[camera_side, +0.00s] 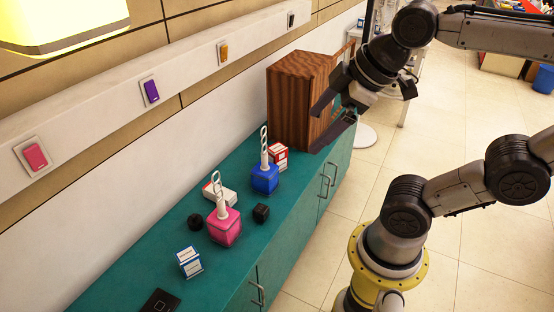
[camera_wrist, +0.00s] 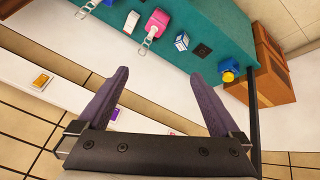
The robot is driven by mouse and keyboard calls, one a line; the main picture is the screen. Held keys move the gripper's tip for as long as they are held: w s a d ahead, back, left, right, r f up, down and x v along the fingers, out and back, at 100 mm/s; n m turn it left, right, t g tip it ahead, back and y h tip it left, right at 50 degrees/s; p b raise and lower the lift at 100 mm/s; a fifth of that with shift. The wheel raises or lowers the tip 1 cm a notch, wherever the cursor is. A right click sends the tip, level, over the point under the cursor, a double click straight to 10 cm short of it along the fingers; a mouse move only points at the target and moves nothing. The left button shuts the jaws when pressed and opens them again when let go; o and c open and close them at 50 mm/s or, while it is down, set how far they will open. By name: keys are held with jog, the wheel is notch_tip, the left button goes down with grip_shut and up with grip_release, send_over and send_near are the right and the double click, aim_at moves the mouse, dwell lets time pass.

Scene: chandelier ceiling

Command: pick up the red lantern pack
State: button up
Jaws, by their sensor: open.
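A red-and-white box (camera_side: 279,156) stands on the teal counter just behind a blue lantern-like item (camera_side: 265,178) with a white looped top. A white box with red marks (camera_side: 221,193) lies left of it. A pink lantern-like item (camera_side: 224,228) with a similar top stands nearer the front; it also shows in the wrist view (camera_wrist: 157,21). I cannot tell for sure which is the red lantern pack. My gripper (camera_side: 313,132) is open and empty, raised in front of the brown wooden box, apart from these things. Its spread fingers (camera_wrist: 161,73) show in the wrist view.
The brown wooden box (camera_side: 292,95) stands at the counter's far end. Two small black items (camera_side: 261,213), a blue-and-white box (camera_side: 189,262) and a flat black item (camera_side: 160,302) are on the teal counter (camera_side: 140,272). A wall ledge with switches runs behind.

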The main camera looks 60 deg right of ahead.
jog(key=w+d+r+n+h, duration=0.1)
jog(key=w+d+r+n, duration=0.25)
jog(key=w, duration=0.55)
jog(key=w+d+r+n, duration=0.25)
jog(key=w+r, duration=0.25)
jog(key=w, duration=0.4)
jog(key=w+d+f+n+g, duration=0.2)
jog(key=w+d+f+n, duration=0.3)
jog(key=w+d, duration=0.8)
jog(key=m+g+y, duration=0.1)
jog(key=m+g, duration=0.2)
jog(key=g, duration=0.1)
send_over(277, 147)
notch_tip(277, 147, down, 36)
jog(key=f, duration=0.8)
jog(key=shift+a, duration=0.3)
jog(key=shift+d+f, duration=0.2)
jog(key=shift+f, duration=2.45)
grip_shut()
jog(key=shift+r, duration=0.1)
